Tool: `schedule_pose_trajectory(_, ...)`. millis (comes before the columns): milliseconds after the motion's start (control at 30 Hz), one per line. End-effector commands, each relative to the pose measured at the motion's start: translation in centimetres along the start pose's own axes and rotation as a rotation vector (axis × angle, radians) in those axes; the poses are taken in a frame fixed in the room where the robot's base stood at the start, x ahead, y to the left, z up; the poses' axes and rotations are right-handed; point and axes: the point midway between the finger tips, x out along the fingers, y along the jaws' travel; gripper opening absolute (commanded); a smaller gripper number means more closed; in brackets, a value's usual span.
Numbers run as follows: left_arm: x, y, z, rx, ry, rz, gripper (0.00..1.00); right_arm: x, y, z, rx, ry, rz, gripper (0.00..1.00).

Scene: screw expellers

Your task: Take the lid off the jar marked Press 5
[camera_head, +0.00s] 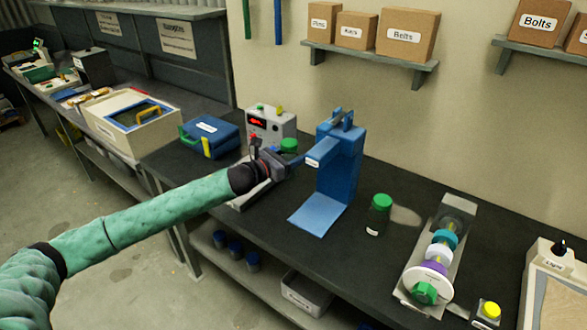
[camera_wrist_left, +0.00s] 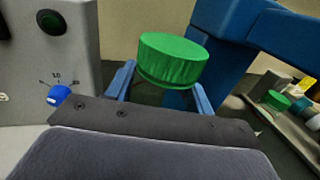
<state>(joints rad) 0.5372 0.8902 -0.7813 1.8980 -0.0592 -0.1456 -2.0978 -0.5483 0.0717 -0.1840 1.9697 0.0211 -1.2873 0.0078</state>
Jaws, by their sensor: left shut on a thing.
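A green ribbed lid (camera_wrist_left: 172,60) shows between the two blue fingers of my left gripper (camera_wrist_left: 165,88) in the left wrist view. In the head view the same green lid (camera_head: 289,145) shows just beyond my left gripper (camera_head: 287,160), above the bench, between the grey control box and the blue press. The gripper is shut on it. What is under the lid is hidden by the gripper, so I cannot tell whether a jar is there. Another jar (camera_head: 376,222) with a green lid stands upright right of the press; its label is too small to read. My right gripper is not in view.
The blue press (camera_head: 338,175) stands close right of my left gripper. A grey control box (camera_head: 271,127) with a red display is behind it. A blue case (camera_head: 210,134) is at left. A rack of coloured discs (camera_head: 443,250) is at right. Dark bench lies clear around the standing jar.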

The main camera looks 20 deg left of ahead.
Motion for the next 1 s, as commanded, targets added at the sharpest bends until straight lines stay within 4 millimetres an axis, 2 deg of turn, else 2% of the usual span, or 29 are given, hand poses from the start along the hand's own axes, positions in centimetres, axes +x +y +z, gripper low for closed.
schedule_pose_trajectory(200, 0.0, 0.0, 1.8, 0.001, -0.001, 0.000, 0.20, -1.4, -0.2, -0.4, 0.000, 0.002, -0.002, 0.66)
schedule_pose_trajectory(600, 0.0, 0.0, 2.3, 0.000, -0.001, 0.000, 0.20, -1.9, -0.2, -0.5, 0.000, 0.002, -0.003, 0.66)
schedule_pose_trajectory(633, 0.0, 0.0, 2.3, -0.001, -0.001, 0.000, 0.50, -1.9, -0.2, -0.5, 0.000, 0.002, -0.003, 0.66)
schedule_pose_trajectory(833, 0.0, 0.0, 2.3, -0.001, -0.001, 0.000, 0.12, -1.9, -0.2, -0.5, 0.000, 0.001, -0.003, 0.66)
schedule_pose_trajectory(1000, 0.0, 0.0, 2.3, 0.000, -0.001, 0.000, 0.11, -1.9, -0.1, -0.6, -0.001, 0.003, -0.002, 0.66)
